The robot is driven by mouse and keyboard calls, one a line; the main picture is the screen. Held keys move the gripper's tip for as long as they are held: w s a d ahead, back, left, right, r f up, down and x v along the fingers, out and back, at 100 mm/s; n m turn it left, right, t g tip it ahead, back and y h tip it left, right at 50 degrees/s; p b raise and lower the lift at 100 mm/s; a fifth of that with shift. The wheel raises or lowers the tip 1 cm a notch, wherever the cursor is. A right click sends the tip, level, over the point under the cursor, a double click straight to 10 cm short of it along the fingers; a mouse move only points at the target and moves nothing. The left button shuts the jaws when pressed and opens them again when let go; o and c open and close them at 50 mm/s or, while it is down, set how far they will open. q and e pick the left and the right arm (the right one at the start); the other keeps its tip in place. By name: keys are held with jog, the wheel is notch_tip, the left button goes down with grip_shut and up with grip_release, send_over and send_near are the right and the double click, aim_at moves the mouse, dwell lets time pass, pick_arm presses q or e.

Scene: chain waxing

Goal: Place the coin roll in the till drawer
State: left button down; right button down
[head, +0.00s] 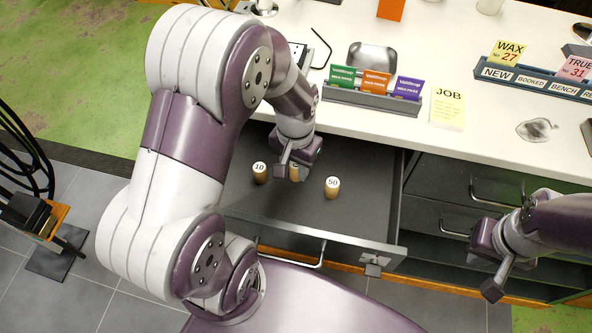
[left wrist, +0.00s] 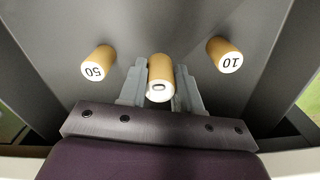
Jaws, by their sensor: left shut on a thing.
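The till drawer (head: 285,213) is pulled open below the counter. My left gripper (head: 294,172) reaches down into it and is shut on a tan coin roll (left wrist: 160,75), which stands between the fingers in the left wrist view. The held roll is mostly hidden in the head view. Whether its base touches the drawer floor, I cannot tell. A roll marked 10 (head: 260,174) and a roll marked 50 (head: 332,188) stand upright on either side, apart from the gripper. My right gripper (head: 493,289) is at the right, in front of the cabinet drawers; its finger opening is unclear.
On the counter above are a rack of wax packets (head: 374,98), a metal tray (head: 371,58), a yellow JOB pad (head: 447,109) and a label rack (head: 540,80). Closed drawers (head: 458,190) are right of the open one. The drawer's front right floor is clear.

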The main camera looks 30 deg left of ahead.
aim_at(295, 177)
pick_arm(q)
jog(key=shift+f, duration=2)
jog(key=shift+a, duration=0.1)
jog(key=shift+s+f, duration=0.1)
jog(key=shift+f, duration=0.05)
jog(key=c, duration=0.8)
grip_release()
notch_tip(295, 177, up, 12)
jog(key=shift+f, duration=0.1)
jog(key=shift+s+d, duration=0.25)
jog(key=shift+t, duration=0.7)
jog(key=s, duration=0.1)
jog(key=s+d+f, duration=0.1)
jog(key=s, duration=0.1)
jog(key=s+d+f, duration=0.1)
jog(key=shift+s+d, duration=0.1)
jog(key=shift+s, duration=0.1)
